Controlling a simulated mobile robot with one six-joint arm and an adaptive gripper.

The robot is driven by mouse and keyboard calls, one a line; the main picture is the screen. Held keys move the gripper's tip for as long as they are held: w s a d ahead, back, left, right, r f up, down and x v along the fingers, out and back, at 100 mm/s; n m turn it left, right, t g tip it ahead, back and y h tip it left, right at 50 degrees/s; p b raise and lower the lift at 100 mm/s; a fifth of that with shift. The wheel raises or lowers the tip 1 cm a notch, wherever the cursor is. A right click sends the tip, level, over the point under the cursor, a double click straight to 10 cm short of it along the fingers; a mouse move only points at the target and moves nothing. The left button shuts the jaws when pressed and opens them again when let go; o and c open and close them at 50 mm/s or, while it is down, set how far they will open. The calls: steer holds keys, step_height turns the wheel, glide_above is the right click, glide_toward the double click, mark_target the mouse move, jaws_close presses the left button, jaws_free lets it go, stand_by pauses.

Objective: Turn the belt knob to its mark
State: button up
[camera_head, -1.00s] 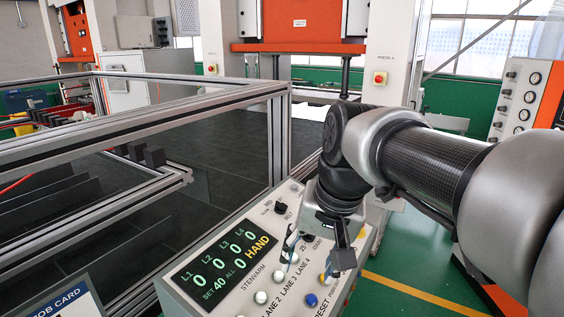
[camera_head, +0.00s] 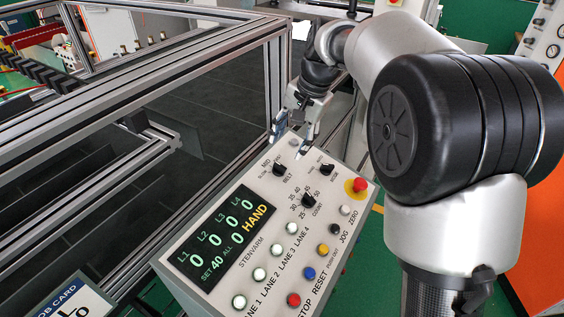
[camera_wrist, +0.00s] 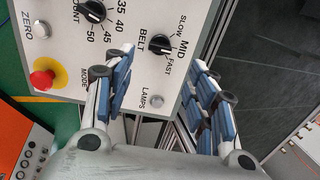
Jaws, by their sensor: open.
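The belt knob (camera_head: 279,169) is a small black knob near the far left corner of the control panel (camera_head: 230,287), labelled SLOW, MID and FAST. In the wrist view the belt knob (camera_wrist: 160,44) shows just beyond the fingertips, within the gap's width. I cannot tell surely which word its pointer faces. My gripper (camera_head: 290,138) is above the panel's far edge, open and empty, with blue-padded fingers apart. In the wrist view my gripper (camera_wrist: 163,84) has the LAMPS button (camera_wrist: 156,101) between its fingers. No contact with the knob is visible.
The count knob (camera_head: 308,200), mode knob (camera_head: 326,169) and red stop button (camera_head: 356,185) sit nearby on the panel. A display (camera_head: 224,234) reads HAND. A metal frame (camera_head: 271,75) stands close left of my gripper. A job card (camera_head: 75,300) is at lower left.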

mark_target(281, 165)
steer(key=x, duration=0.9)
steer(key=shift+f, duration=0.15)
steer(key=shift+c, duration=0.2)
steer(key=c, duration=1)
steer(key=shift+n, duration=0.4)
steer(key=n+b, duration=0.1)
steer(key=n, duration=0.3)
steer(key=shift+n, duration=0.3)
steer(key=shift+n+b, duration=0.8)
steer(key=shift+n, duration=1.5)
